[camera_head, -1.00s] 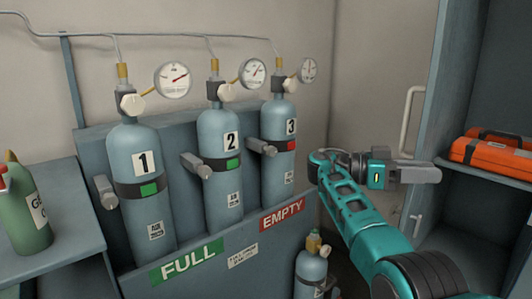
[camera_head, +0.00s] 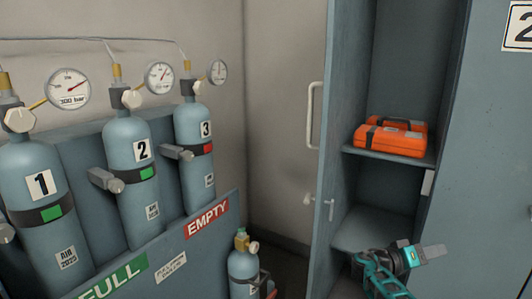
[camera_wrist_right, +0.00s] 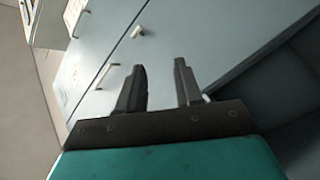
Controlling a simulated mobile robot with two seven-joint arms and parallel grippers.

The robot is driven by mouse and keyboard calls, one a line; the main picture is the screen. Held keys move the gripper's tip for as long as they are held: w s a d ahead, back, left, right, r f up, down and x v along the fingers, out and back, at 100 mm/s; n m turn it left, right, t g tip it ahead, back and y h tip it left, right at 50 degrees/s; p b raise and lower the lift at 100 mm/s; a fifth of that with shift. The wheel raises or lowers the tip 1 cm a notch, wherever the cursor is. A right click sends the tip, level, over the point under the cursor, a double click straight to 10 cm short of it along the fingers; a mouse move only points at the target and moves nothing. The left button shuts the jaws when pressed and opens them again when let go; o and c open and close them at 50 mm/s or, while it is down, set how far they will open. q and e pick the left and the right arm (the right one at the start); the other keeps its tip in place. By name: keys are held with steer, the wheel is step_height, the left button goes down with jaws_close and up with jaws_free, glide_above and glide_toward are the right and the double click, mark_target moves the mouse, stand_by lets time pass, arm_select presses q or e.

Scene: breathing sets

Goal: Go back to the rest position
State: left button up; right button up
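My right gripper (camera_head: 432,253) is at the lower right of the head view, in front of the open locker's lower part. In the right wrist view its two dark fingers (camera_wrist_right: 160,88) stand apart with nothing between them. A pale blue cabinet surface with handles lies beyond the fingers. My left gripper is not in the head view.
Cylinders 1 (camera_head: 45,215), 2 (camera_head: 130,190) and 3 (camera_head: 196,155) stand in a rack at left. A smaller cylinder (camera_head: 243,270) stands beside the rack. An orange case (camera_head: 392,138) lies on the locker shelf (camera_head: 390,156). The locker's open door (camera_head: 335,110) stands at centre right.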

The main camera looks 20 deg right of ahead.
steer(key=w+a+f+n+t+y, duration=0.2)
steer(key=w+f+n+t+y, duration=0.25)
steer(key=f, duration=0.25)
steer(key=w+a+f+n+t+y, duration=0.4)
steer(key=w+a+n+t+y, duration=0.2)
steer(key=w+a+t+y, duration=0.55)
steer(key=s+a+f+n+g+y, duration=0.15)
steer(key=s+a+f, duration=0.25)
steer(key=s+a, duration=0.4)
steer(key=s+a+f+g+y, duration=0.1)
steer(key=s+a+f+g, duration=0.1)
steer(key=s+a+f, duration=0.4)
steer(key=s+a+r, duration=0.2)
steer(key=s+a, duration=0.2)
steer(key=s, duration=0.2)
steer(key=s+a+r+y+p, duration=0.1)
steer(key=s+a+r, duration=0.2)
steer(key=s, duration=0.3)
steer(key=s+a+r, duration=0.2)
steer(key=s+a, duration=0.3)
steer(key=s, duration=0.1)
steer(key=shift+r+m, duration=0.3)
steer(key=shift+r, duration=0.05)
